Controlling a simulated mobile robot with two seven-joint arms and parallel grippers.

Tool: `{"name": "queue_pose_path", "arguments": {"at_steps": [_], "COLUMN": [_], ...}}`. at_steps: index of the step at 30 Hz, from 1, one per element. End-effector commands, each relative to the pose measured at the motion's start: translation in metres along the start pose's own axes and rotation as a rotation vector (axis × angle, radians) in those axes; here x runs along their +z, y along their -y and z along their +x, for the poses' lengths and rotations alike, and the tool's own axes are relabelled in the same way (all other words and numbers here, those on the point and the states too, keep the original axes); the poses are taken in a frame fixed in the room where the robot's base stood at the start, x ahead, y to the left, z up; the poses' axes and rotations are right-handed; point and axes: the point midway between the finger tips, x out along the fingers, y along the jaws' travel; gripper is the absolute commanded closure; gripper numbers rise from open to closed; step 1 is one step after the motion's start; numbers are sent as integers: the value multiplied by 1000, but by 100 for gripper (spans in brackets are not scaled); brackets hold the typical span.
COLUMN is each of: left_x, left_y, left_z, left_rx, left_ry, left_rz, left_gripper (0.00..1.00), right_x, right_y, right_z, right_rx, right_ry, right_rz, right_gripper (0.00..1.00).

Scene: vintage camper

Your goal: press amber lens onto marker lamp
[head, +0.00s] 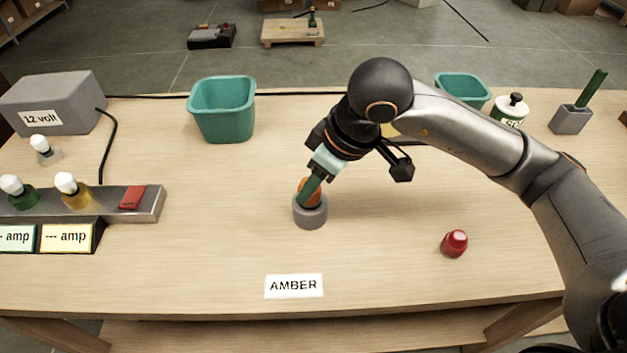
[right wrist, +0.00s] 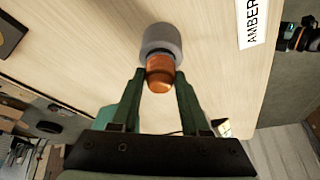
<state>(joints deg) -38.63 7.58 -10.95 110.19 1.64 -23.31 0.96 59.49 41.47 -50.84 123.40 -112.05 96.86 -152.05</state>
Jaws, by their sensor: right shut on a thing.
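The marker lamp (head: 310,214) is a short grey cylinder upright on the wooden table. It also shows in the right wrist view (right wrist: 161,40). The amber lens (head: 316,197) is an orange cap at the lamp's top; in the right wrist view the lens (right wrist: 160,76) is in line with the lamp and appears to touch it. I cannot tell how deeply it sits. My right gripper (head: 310,188) is tilted above the lamp and shut on the lens, its fingers (right wrist: 159,78) on either side of it. My left gripper is not in view.
A red lens (head: 454,243) stands right of the lamp, and an "AMBER" label (head: 294,286) lies in front. A lamp strip (head: 147,204) and a 12 volt box (head: 52,103) are at left. Teal bins (head: 222,110) stand at the back. The table around the lamp is clear.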

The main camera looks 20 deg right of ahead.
Motion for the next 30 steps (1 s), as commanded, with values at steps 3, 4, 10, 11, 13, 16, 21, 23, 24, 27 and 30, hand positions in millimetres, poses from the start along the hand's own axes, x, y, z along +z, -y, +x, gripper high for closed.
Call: {"name": "queue_pose_path", "arguments": {"at_steps": [3,4,10,11,13,16,21,23,24,27,30], "left_x": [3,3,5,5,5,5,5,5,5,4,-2], "left_y": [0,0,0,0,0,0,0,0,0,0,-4], "left_z": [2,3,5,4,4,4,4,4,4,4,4], "left_rx": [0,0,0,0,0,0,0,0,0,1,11], "left_ry": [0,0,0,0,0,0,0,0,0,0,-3], "left_rz": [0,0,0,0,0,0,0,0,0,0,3], "left_gripper": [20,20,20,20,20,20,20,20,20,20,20], "right_x": [1,1,2,2,2,2,2,2,2,2,2], "right_y": [0,0,0,0,0,0,0,0,0,0,0], "right_z": [3,3,5,5,5,5,5,5,5,5,5], "right_rx": [0,0,0,0,0,0,0,0,0,0,0], "right_ry": [0,0,0,0,0,1,1,1,0,1,1], "right_rz": [0,0,0,0,0,0,0,0,0,0,0], "right_gripper": [100,100,54,50,42,31,20,20,20,20,20]}}
